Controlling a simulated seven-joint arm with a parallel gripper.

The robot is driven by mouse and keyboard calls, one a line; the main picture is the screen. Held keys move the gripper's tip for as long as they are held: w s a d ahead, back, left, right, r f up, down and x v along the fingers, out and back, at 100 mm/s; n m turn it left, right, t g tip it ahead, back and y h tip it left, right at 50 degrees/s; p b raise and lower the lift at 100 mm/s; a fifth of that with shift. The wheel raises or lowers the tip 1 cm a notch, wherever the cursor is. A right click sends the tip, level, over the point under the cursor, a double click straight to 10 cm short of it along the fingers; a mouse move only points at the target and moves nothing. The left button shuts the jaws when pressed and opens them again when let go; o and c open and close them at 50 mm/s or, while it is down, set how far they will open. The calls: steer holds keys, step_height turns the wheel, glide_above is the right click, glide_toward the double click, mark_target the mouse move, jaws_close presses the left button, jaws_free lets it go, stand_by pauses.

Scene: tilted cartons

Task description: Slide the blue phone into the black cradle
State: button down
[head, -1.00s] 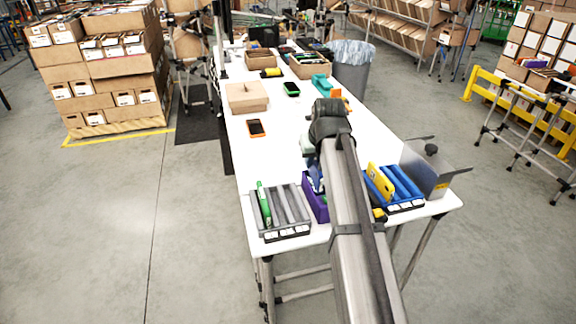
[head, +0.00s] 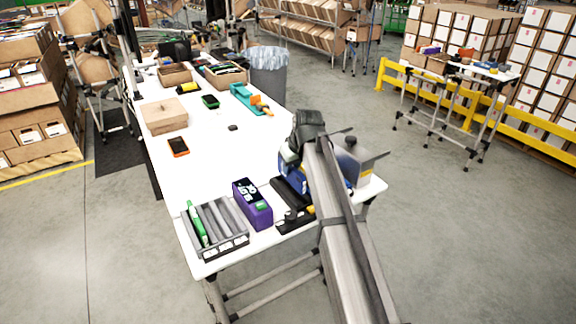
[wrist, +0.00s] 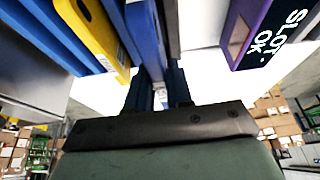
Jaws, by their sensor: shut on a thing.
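In the wrist view my gripper (wrist: 157,88) is shut on the blue phone (wrist: 146,40), which reaches away from the jaws. In the head view my arm covers much of the gripper (head: 291,165) and the phone cannot be made out clearly. The black cradle (head: 288,190) stands at the table's front, right of a purple box, partly hidden by my arm. I cannot tell whether the phone touches the cradle.
The purple box (head: 251,204) and a grey rack (head: 222,228) with a green phone (head: 196,224) stand to the left. A blue rack (head: 346,186) is mostly behind my arm; a yellow phone (wrist: 95,30) shows there. A grey metal box (head: 358,163) stands at the right. Mid-table is fairly clear.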

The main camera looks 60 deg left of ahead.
steer(key=shift+f, duration=2.2)
steer(key=shift+f, duration=0.35)
steer(key=c, duration=0.9)
jaws_free()
steer(key=shift+c, duration=0.2)
steer(key=v, duration=1.4)
steer(key=shift+a, duration=0.1)
step_height(320, 180, up, 7)
glide_above(291, 179)
steer(key=d, duration=0.4)
steer(key=shift+w, duration=0.35)
